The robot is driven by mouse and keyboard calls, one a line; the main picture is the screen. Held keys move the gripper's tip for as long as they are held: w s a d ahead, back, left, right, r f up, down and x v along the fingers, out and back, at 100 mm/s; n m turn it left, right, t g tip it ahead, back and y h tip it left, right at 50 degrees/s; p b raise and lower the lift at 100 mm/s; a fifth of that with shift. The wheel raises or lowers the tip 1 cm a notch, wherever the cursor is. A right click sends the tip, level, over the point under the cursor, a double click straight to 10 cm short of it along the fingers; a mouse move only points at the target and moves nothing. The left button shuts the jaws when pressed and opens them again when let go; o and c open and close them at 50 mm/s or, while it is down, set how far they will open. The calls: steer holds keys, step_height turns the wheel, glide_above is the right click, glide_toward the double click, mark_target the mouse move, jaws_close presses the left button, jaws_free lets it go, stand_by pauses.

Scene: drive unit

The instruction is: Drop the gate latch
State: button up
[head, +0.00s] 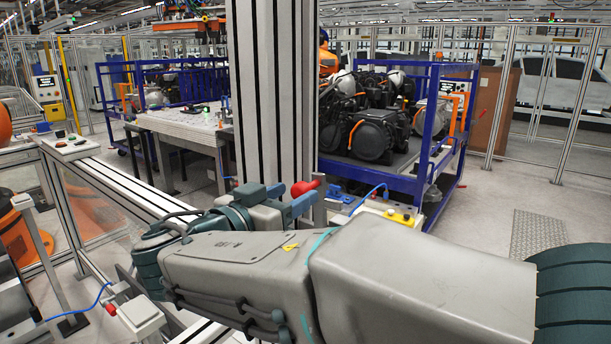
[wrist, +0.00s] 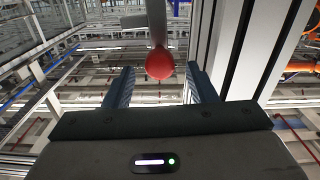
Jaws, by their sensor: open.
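The gate latch shows a red ball knob (head: 303,187) beside the tall aluminium column in the head view. In the wrist view the red knob (wrist: 160,62) hangs in the gap between my fingers, with a grey bar of the latch (wrist: 157,20) above it. My gripper (head: 296,196) has blue fingers, one on each side of the knob. In the wrist view my gripper (wrist: 160,75) is open, with a gap on both sides of the knob. The latch's pivot and catch are hidden or unclear.
The aluminium column (head: 274,90) stands close behind my gripper. A blue cart (head: 400,183) with black drive units is behind it on the right. A grey worktable (head: 185,122) is at the left. A yellow button box (head: 400,217) sits right of the knob. Floor is free at the right.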

mark_target(307, 187)
steer(key=p+x, duration=0.1)
steer(key=x, duration=0.4)
steer(key=shift+f, duration=0.1)
jaws_close()
